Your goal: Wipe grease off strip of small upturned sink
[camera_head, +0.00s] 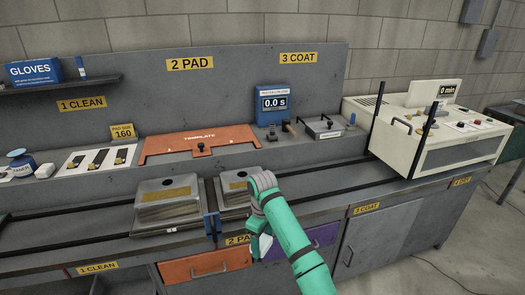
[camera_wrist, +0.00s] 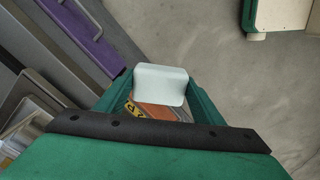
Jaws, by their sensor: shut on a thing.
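Two upturned metal sinks rest on the bench rails. The larger sink (camera_head: 170,208) is on the left, and the smaller sink (camera_head: 232,197) is to its right, partly behind my arm. A yellow-brown patch shows on top of each; I cannot tell grease from bare surface. My gripper (camera_head: 262,244) hangs in front of the bench, to the right of and lower than the small sink, apart from it. It is shut on a pale block (camera_wrist: 160,84), which sits between the green fingers in the wrist view.
An orange template plate (camera_head: 200,143), a blue timer box (camera_head: 272,104) and a lidded tray (camera_head: 324,129) stand behind the rails. A cream machine (camera_head: 430,135) fills the right end. An orange drawer (camera_head: 205,266) and purple drawer (camera_wrist: 75,35) are below. Open floor lies in front.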

